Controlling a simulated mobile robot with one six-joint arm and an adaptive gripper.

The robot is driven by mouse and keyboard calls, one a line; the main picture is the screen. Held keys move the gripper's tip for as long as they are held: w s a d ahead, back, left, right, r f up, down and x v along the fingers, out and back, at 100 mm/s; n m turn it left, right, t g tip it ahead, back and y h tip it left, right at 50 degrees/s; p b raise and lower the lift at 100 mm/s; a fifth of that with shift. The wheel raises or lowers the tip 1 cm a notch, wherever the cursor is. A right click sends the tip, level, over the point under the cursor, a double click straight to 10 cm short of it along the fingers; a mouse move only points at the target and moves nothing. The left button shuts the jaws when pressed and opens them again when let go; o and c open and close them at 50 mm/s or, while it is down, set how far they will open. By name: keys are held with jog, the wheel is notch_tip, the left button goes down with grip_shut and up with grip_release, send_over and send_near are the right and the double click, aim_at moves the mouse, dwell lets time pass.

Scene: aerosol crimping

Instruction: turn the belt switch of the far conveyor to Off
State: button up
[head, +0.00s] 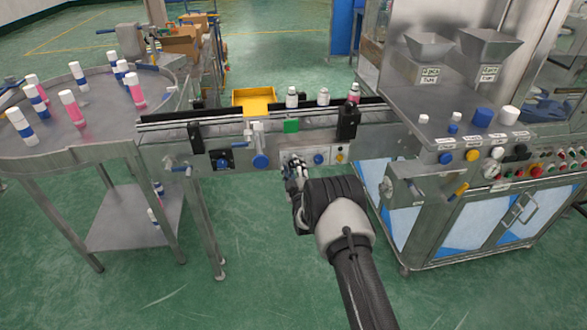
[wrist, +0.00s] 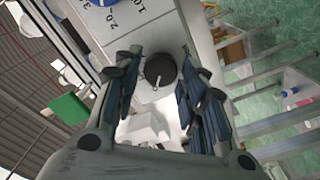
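The conveyor (head: 205,135) runs across the middle of the head view, with several knobs on its front panel. My gripper (head: 294,166) is in front of that panel, between two blue knobs (head: 260,161) (head: 318,159). In the wrist view, a round black switch knob (wrist: 160,69) with a small pale pointer sits on the pale panel. My gripper (wrist: 161,52) is open, with one finger on each side of this knob. I cannot tell whether the fingers touch it. No On or Off label is readable, so the switch setting is unclear. In the head view my gripper hides this spot.
A blue dial (wrist: 92,3) with a number scale is close by in the wrist view. A green block (head: 291,126) and a yellow tray (head: 254,100) are at the belt. A round table (head: 60,140) with bottles stands left, a steel machine (head: 470,200) right.

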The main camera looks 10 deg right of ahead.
jog(key=shift+o, duration=0.9)
jog(key=s, duration=1.2)
jog(key=shift+r, duration=0.1)
